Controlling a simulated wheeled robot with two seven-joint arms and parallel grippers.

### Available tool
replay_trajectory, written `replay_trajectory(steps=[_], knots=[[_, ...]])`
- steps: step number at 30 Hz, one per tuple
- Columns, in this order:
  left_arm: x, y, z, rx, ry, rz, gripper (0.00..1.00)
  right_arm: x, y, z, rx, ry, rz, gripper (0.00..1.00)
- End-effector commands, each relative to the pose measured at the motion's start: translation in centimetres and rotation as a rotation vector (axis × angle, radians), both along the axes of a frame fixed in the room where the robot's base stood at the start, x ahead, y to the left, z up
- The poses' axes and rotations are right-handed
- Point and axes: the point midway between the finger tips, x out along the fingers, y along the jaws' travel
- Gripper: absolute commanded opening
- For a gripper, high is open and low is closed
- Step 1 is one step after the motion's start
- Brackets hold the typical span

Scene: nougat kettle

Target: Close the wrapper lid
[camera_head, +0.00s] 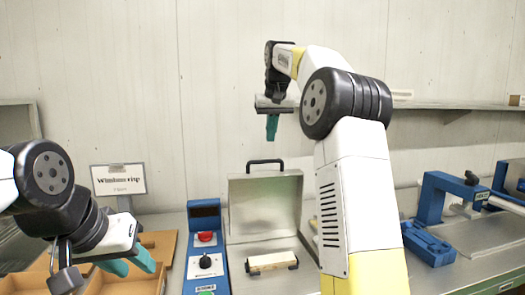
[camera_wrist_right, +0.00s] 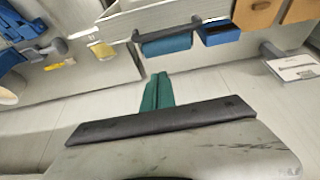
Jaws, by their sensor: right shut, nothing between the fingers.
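The wrapper lid (camera_head: 264,205) is a metal plate with a black handle (camera_head: 265,163) on its top edge. It stands raised, nearly upright, at the back of the wrapper. A pale block (camera_head: 271,262) sits at the wrapper's front, below the lid. My right gripper (camera_head: 272,128) is shut and empty, fingers pointing down, above the handle in the picture and apart from it. Its closed teal fingers also show in the right wrist view (camera_wrist_right: 157,92). My left gripper (camera_head: 130,263) is open and empty at the lower left, over the brown boxes.
A blue control box (camera_head: 205,262) with a red button and black knob stands left of the wrapper. Brown boxes (camera_head: 158,240) and a sign (camera_head: 118,179) are further left. A blue machine (camera_head: 432,205) stands right. A shelf (camera_head: 440,106) runs along the wall.

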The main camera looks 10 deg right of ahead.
Motion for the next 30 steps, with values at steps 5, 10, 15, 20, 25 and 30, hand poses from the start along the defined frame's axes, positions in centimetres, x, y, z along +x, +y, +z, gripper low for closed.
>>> replay_trajectory(steps=[5,10,15,20,25,30], knots=[[0.0,0.0,0.0,0.0,0.0,0.0,0.36,0.5,-0.1,-2.9,0.0,0.0,0.0,0.0],[0.0,0.0,0.0,0.0,0.0,0.0,0.36,-1.0,-0.1,-4.0,0.0,0.0,0.0,0.0],[0.0,0.0,0.0,0.0,0.0,0.0,0.36,-1.9,-0.1,-4.7,0.0,0.0,0.0,0.0],[0.0,0.0,0.0,0.0,0.0,0.0,0.36,-2.1,-0.1,-4.9,0.0,-0.002,0.0,0.0],[0.0,0.0,0.0,0.0,0.0,0.0,0.36,-2.1,-0.1,-4.9,0.0,-0.002,0.0,0.0],[0.0,0.0,0.0,0.0,0.0,0.0,0.36,-2.2,-0.2,-4.9,0.0,-0.004,0.0,0.0]])
